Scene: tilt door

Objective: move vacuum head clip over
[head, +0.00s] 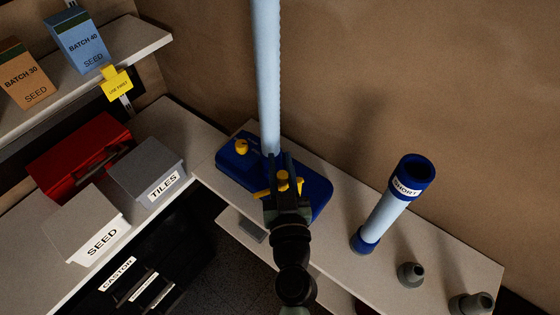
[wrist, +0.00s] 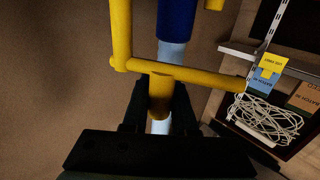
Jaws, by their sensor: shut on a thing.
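The blue vacuum head (head: 318,192) lies on the shelf, with a long pale blue tube (head: 266,80) rising from it. Its yellow clip (head: 264,194) shows beside my gripper's fingers. A yellow knob (head: 241,146) sits at the head's far left. My gripper (head: 284,180) is over the head and shut on the clip's yellow stub. In the wrist view the stub (wrist: 160,97) is between my fingers, joined to a yellow crossbar (wrist: 200,76) with an upright yellow arm at its left end. The tube (wrist: 171,53) passes behind the crossbar. The fingertips are partly hidden.
A short tube (head: 385,215) labelled SHORT stands to the right on the shelf, with grey nozzles (head: 410,274) nearer. At left are a grey TILES box (head: 147,165), a SEED box (head: 90,222) and a red case (head: 75,150). A wall is behind.

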